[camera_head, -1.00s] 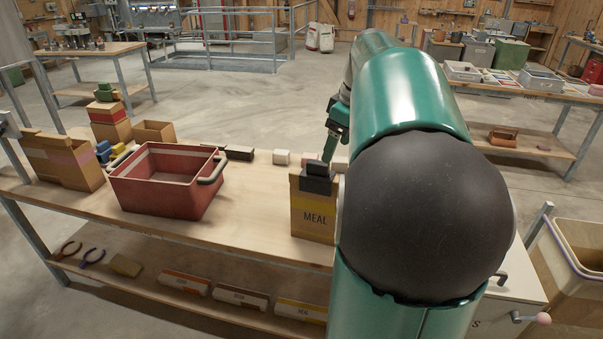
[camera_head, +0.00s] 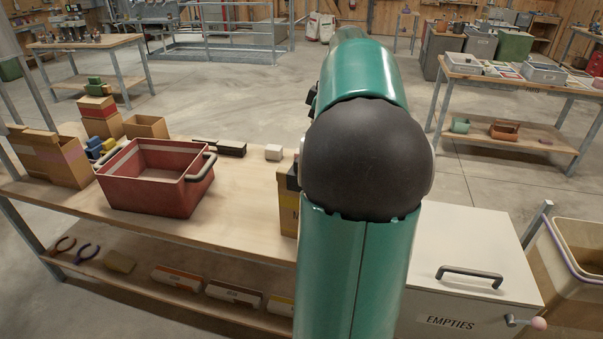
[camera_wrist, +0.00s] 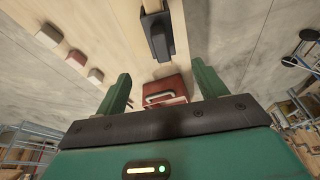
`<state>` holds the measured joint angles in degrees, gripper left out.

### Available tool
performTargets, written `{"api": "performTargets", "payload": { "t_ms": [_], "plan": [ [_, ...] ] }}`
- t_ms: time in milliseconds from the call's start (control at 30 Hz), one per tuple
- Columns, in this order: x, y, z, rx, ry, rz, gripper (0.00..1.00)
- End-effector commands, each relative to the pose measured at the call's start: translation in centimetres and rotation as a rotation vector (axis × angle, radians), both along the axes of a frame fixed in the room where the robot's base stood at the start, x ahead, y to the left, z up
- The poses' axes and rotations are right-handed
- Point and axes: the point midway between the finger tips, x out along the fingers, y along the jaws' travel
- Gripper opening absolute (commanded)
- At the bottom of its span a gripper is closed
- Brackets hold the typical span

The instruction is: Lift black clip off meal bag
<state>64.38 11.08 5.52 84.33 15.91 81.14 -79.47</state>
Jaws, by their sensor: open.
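The tan meal bag (camera_head: 288,212) stands upright on the workbench in the head view, mostly hidden behind my arm. A dark sliver of the black clip (camera_head: 292,178) shows at its top. In the wrist view the black clip (camera_wrist: 157,36) is near the top centre, beyond my fingertips; the bag under it is hard to make out. My gripper (camera_wrist: 161,72) is open, with its two green fingers apart and nothing held between them. The clip is apart from the fingers. My gripper is hidden behind my arm in the head view.
A red crate (camera_head: 150,196) with grey handles stands left of the bag. Small blocks, including a white one (camera_head: 273,152), lie along the bench's far side. A white cabinet marked EMPTIES (camera_head: 470,255) is at the right. Cardboard boxes (camera_head: 55,160) are at the left.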

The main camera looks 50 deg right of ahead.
Motion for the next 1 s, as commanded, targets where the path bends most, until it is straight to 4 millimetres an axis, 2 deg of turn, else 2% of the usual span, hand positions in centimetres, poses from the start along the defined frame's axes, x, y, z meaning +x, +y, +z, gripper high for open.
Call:
{"api": "performTargets", "payload": {
  "t_ms": [100,300,533,800,1000],
  "plan": [
    [0.5,0.2,-2.4,0.003,0.002,-0.002,0.71],
    [1.5,0.5,-5.7,0.002,0.001,-0.004,0.71],
    [2.0,0.7,-7.4,0.002,0.001,-0.001,0.71],
    [2.9,1.1,-11.2,0.002,0.002,0.001,0.71],
    [3.1,1.1,-11.6,0.000,0.000,0.001,0.71]
  ]
}}
